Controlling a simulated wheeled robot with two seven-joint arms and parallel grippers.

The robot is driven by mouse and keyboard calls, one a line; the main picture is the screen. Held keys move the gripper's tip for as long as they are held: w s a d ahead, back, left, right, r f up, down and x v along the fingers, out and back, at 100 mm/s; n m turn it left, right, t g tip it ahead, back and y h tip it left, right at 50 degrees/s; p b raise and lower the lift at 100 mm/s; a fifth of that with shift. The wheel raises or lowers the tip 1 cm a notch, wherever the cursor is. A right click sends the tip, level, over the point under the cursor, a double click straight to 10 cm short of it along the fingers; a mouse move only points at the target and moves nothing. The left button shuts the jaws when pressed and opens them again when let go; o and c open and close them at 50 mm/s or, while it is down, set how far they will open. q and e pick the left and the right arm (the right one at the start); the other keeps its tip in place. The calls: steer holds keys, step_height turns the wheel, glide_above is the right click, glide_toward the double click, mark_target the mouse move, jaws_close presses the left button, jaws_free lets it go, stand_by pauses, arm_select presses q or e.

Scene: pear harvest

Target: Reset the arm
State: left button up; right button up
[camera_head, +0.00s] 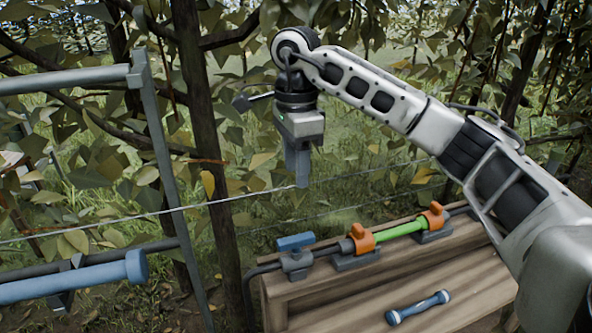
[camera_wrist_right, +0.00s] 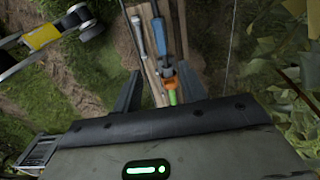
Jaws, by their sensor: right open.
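My right arm reaches in from the right in the head view, bent at a high elbow. My right gripper (camera_head: 300,180) hangs from it with its fingers pointing down, in the air above and behind the wooden bench. In the right wrist view the two dark fingers of my right gripper (camera_wrist_right: 159,78) stand apart, with nothing between them but the bench further off. No fruit shows in the gripper. My left gripper is in neither view.
A wooden bench (camera_head: 375,302) carries a pipe with a blue valve (camera_head: 296,242), orange clamps (camera_head: 361,238) and a green tube (camera_head: 403,229). A blue-grey bar (camera_head: 418,307) lies on it. Metal rails (camera_head: 80,287) stand at left. Trunks (camera_head: 205,130), wires and leafy branches surround the arm.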

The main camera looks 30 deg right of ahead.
stand_by(0.3)
steer(key=s+a+f+g+y+p, duration=0.15)
steer(key=a+f+y, duration=0.25)
steer(key=a, duration=0.5)
steer(key=s+a+f+g+y, duration=0.1)
steer(key=s+a+f+y, duration=0.25)
steer(key=a, duration=0.45)
steer(key=s+a+r+m+t+y+p, duration=0.1)
steer(key=s+a+r+m+t+y, duration=0.15)
steer(key=a+m+y, duration=0.35)
steer(key=s+a+r+m+t+y, duration=0.1)
steer(key=a+r+m+y, duration=0.35)
steer(key=a+y, duration=0.25)
steer(key=w+d+f+m+t+h+p, duration=0.1)
steer(key=d+f+m+t+h, duration=0.6)
steer(key=m, duration=0.7)
steer(key=w+d+f+m+t+h+p, duration=0.15)
steer(key=f+m+t+h, duration=0.3)
steer(key=m+t, duration=0.75)
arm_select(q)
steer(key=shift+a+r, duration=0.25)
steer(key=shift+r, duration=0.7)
arm_select(e)
steer(key=s+d+f+m+g+h, duration=0.5)
steer(key=s+f+m+g, duration=0.4)
steer(key=s+f+m, duration=0.3)
steer(key=shift+d+f+m, duration=0.35)
steer(key=shift+d+f, duration=0.05)
steer(key=shift+f, duration=0.15)
